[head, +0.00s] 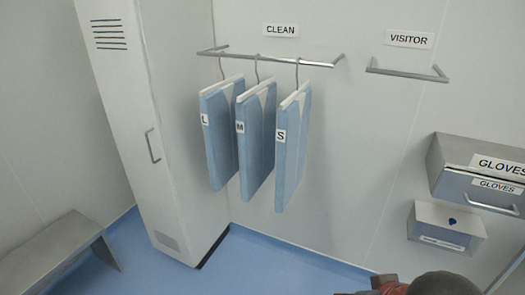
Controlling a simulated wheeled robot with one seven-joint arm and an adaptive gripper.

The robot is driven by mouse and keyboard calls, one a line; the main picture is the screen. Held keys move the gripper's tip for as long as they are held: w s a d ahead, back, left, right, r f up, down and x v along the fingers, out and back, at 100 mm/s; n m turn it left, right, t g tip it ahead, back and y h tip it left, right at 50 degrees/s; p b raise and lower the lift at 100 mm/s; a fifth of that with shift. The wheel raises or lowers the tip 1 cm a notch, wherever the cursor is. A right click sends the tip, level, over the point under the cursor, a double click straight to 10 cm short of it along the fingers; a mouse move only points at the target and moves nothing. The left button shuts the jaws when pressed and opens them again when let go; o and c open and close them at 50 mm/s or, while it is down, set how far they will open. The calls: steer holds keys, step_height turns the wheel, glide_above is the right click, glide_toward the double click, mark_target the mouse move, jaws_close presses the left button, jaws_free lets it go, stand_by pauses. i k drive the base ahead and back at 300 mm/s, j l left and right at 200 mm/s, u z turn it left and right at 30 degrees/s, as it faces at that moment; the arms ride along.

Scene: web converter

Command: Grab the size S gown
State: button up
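The size S gown (291,153) is a flat blue gown with a white collar area. It hangs on a hook from the wall rail, rightmost of three, with a white "S" label on its edge. The M gown (256,145) hangs to its left, and the L gown (219,138) is farthest left. The S gown hangs free, with nothing in front of it. Part of my arm shows at the bottom edge, well below and right of the gowns. My gripper's fingers cannot be made out in this view.
The gowns' rail (295,62) sits under a "CLEAN" sign. An empty "VISITOR" rail (408,73) is to the right. Glove boxes (447,228) are on the right wall. A tall locker (150,130) stands left, with a bench (55,250) beyond. Blue floor is clear below the gowns.

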mark_target(293, 114)
steer(key=l+u, duration=0.15)
steer(key=z, duration=0.75)
steer(key=j+z, duration=0.9)
steer(key=k+j+z, duration=0.2)
steer(key=j+z, duration=0.25)
steer(key=k+j+z, duration=0.15)
steer(key=j+z, duration=0.15)
steer(key=z, duration=0.15)
steer(key=k+j, duration=0.25)
steer(key=j, duration=0.2)
steer(key=k+j, duration=0.3)
steer(key=j, duration=0.2)
steer(key=k+j+z, duration=0.1)
steer(key=k+j, duration=0.15)
steer(key=j, duration=0.2)
steer(key=i+j, duration=0.2)
steer(key=j, duration=0.15)
